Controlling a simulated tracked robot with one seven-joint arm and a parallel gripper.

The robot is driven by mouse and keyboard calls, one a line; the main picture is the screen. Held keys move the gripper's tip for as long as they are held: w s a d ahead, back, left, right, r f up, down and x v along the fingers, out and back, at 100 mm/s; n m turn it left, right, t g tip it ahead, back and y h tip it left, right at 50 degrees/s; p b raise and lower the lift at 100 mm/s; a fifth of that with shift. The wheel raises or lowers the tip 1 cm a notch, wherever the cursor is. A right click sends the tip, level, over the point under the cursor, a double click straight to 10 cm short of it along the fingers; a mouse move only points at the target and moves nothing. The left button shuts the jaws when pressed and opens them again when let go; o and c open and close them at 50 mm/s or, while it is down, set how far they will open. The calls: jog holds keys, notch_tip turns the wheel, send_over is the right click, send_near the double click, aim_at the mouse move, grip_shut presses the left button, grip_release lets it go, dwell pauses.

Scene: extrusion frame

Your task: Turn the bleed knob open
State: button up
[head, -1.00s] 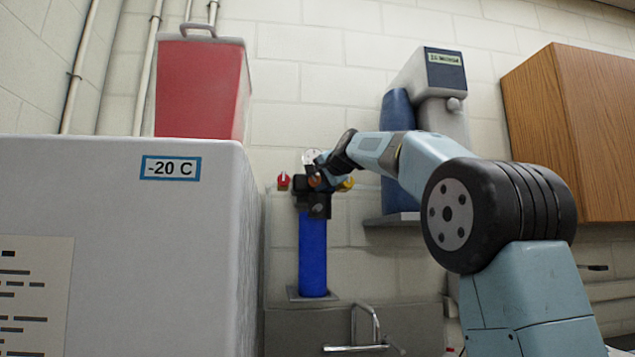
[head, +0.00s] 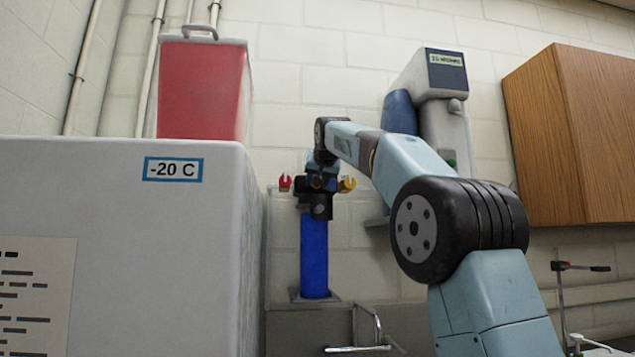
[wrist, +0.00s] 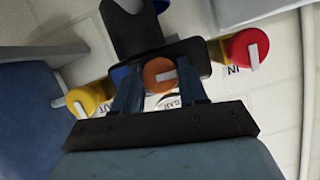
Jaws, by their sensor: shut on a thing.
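In the head view, my gripper (head: 320,168) reaches down to the dark valve head (head: 317,205) on the blue cylinder (head: 314,258). The red knob (head: 285,183) and yellow knob (head: 347,184) flank it.
A white box marked -20 C (head: 110,240) fills the left, with a red container (head: 202,90) on top. A grey-white dispenser (head: 443,110) and a wooden cabinet (head: 575,140) are at the right. A faucet (head: 370,335) is below the cylinder.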

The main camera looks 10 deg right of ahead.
jog(key=shift+n+h, duration=0.5)
jog(key=shift+n, duration=0.1)
dwell(0.3)
jog(key=o, duration=1)
jog(key=shift+o, duration=0.2)
jog(key=v, duration=1.3)
jog(key=shift+s+r, duration=0.15)
jog(key=shift+s, duration=0.1)
jog(key=shift+a, duration=0.1)
